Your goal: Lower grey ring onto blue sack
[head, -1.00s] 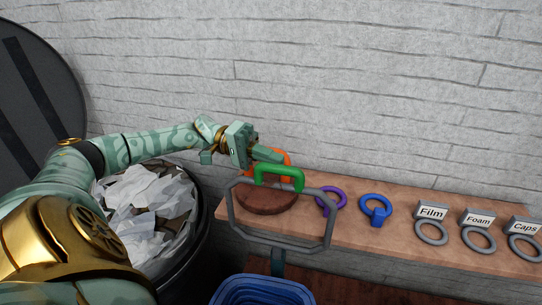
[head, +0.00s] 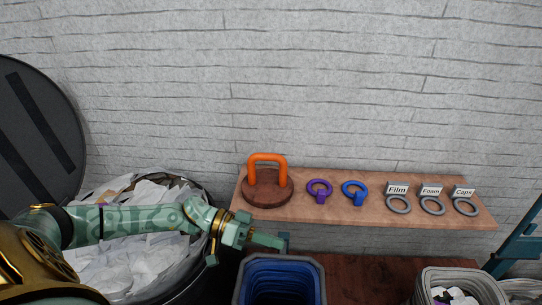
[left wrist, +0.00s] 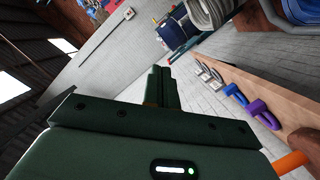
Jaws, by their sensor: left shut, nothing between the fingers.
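The blue sack (head: 284,287) hangs open at the bottom middle of the head view. A grey edge (head: 240,268) runs around its mouth and looks like the grey ring lying on it; I cannot tell how flat it sits. The ring's green handle is not visible. My left gripper (head: 282,242) is shut and empty, just above and behind the sack's far edge. The left wrist view shows its fingers (left wrist: 158,85) together. My right gripper is out of view.
A wooden shelf (head: 335,206) behind bears a brown disc (head: 266,198) with an orange handle (head: 268,158), a purple ring (head: 319,191), a blue ring (head: 354,193) and labelled grey rings. A paper-filled bin (head: 205,190) is left; a pale sack (head: 425,285) is right.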

